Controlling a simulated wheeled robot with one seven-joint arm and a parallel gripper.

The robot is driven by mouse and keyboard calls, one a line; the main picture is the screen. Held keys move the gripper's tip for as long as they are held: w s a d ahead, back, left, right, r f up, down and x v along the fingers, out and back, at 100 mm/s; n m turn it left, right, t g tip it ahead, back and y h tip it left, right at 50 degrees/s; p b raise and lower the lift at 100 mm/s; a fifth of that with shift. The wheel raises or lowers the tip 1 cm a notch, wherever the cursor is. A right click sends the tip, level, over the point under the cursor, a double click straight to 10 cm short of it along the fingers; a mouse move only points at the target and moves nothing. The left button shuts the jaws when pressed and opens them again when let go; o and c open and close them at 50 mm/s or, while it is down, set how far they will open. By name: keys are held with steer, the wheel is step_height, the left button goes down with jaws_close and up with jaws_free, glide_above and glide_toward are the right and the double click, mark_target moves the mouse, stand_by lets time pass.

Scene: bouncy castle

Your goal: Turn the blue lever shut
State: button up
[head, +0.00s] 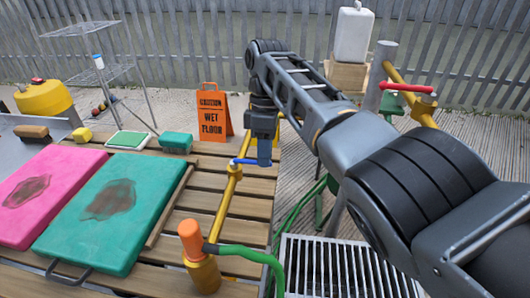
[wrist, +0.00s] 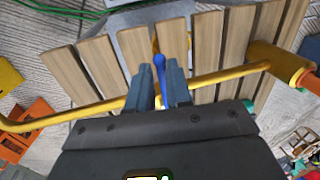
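The blue lever (head: 245,161) is mounted on the yellow pipe (head: 227,195) that runs above the wooden slats. It points right in the head view, toward my gripper (head: 264,157), which reaches down over the pipe. In the wrist view, the blue lever (wrist: 160,68) lies between the two fingers of my gripper (wrist: 160,82). The gap between the fingers is about as wide as the lever, and they look closed on its sides. The yellow pipe (wrist: 95,108) crosses behind the fingers. The lower part of the lever is hidden by the fingers.
A pink pad (head: 45,170) and a green pad (head: 110,210) lie on the slatted table to the left. An orange wet-floor sign (head: 211,112) stands behind. A red lever (head: 405,87) is on another yellow pipe at right. An orange-capped fitting with a green hose (head: 250,253) stands in front.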

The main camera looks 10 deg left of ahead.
steer(key=o, duration=0.3)
steer(key=shift+o, duration=0.2)
step_height(320, 180, up, 8)
steer(key=w, duration=0.1)
steer(key=shift+w+f+b, duration=0.2)
steer(key=shift+w+b, duration=0.05)
steer(key=shift+b, duration=0.05)
